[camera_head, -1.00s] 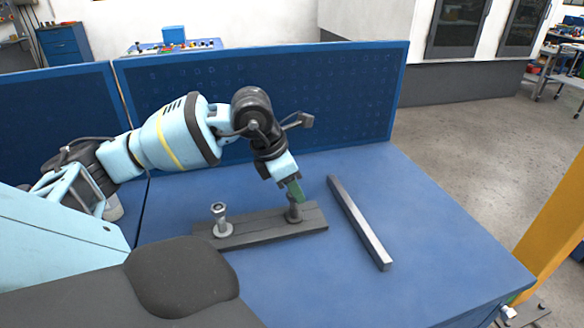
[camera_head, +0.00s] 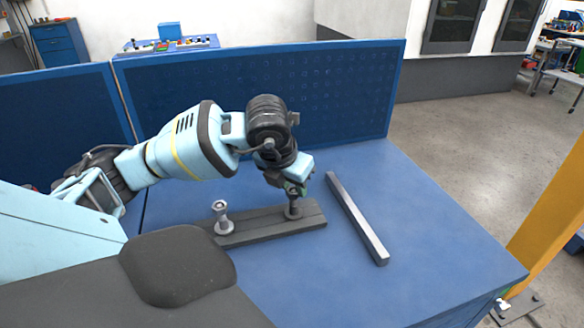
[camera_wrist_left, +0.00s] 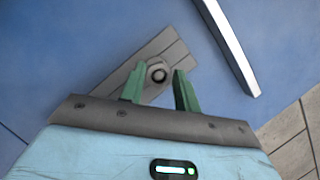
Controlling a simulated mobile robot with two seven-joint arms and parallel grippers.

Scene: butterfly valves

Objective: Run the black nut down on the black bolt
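The black bolt (camera_head: 294,212) stands upright near the right end of a dark bar on the blue table. My left gripper (camera_head: 295,190) is right at its top, pointing down. In the left wrist view, the green fingers (camera_wrist_left: 160,70) are apart, one on each side of the black nut (camera_wrist_left: 158,73), with the round bolt end in its middle. A gap shows between the nut and the right finger; contact at the left finger is unclear. The nut's height on the bolt is hidden in the head view. My right gripper is not in view.
A silver bolt with a nut (camera_head: 222,217) stands at the left end of the dark bar (camera_head: 258,228). A long grey metal bar (camera_head: 357,218) lies to the right. A blue panel (camera_head: 340,95) closes the table's back.

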